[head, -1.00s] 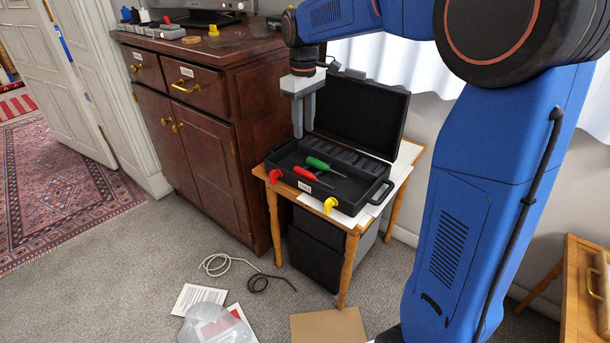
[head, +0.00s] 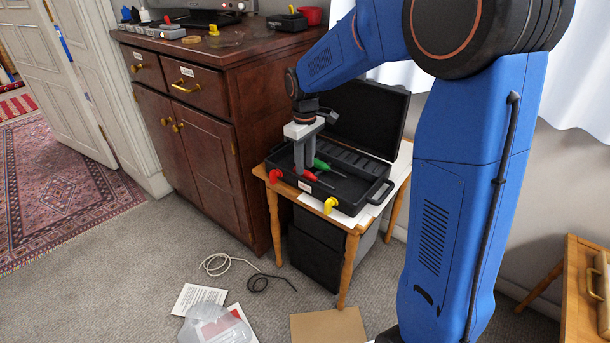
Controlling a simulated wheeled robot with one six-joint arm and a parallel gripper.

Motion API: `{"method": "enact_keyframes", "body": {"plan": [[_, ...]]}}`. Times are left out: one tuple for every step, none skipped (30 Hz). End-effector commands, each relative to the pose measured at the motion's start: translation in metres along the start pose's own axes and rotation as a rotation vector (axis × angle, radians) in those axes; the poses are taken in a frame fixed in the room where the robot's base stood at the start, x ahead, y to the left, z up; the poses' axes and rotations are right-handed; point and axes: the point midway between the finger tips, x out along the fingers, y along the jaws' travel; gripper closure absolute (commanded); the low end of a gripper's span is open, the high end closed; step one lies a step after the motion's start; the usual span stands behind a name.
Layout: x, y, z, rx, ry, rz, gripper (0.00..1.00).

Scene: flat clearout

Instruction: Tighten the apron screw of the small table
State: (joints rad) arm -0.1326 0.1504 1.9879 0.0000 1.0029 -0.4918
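The small wooden table (head: 352,231) stands right of the dark cabinet. An open black toolbox (head: 348,208) lies on it. A screwdriver with a green handle (head: 321,164) and one with a red handle (head: 310,175) lie in its tray. My gripper (head: 304,168) points down into the toolbox, its two fingers apart, beside the handles. The fingers partly hide both handles; I cannot tell whether they touch either. A red knob-like piece (head: 275,175) and a yellow one (head: 330,204) show at the table's front edge. I cannot make out a screw in the apron.
The dark wooden cabinet (head: 215,160) stands close on the left. Black boxes (head: 314,259) sit under the table. Cords (head: 259,283), papers (head: 191,299), a clear plastic bag (head: 214,328) and cardboard (head: 328,326) lie on the carpet. Another wooden table (head: 582,310) is at right.

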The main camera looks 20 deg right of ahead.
Motion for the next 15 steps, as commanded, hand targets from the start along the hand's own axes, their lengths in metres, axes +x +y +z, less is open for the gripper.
{"method": "enact_keyframes", "body": {"plan": [[0.008,0.0,0.001,0.0,-0.003,-0.002,0.7],[0.012,0.0,0.001,0.0,-0.004,-0.002,0.7],[0.017,0.0,0.001,0.0,-0.002,-0.001,0.7],[0.019,0.0,0.0,0.0,-0.002,-0.001,0.7],[0.022,0.0,0.0,0.0,-0.001,-0.001,0.7],[0.024,0.0,0.0,0.0,-0.001,-0.001,0.7],[0.025,0.0,0.0,0.0,-0.001,0.0,0.7],[0.026,0.0,0.0,0.0,-0.001,0.0,0.7],[0.027,0.0,0.0,0.0,0.0,0.0,0.7],[0.027,0.0,0.0,0.0,0.0,0.0,0.7],[0.027,0.0,0.0,0.0,0.0,0.0,0.7],[0.027,0.0,0.0,0.0,0.0,0.0,0.7],[0.027,0.0,0.0,0.0,0.0,0.0,0.7],[0.027,0.0,0.0,0.0,0.0,0.0,0.7],[0.027,0.0,0.0,0.0,0.0,0.0,0.72]]}}
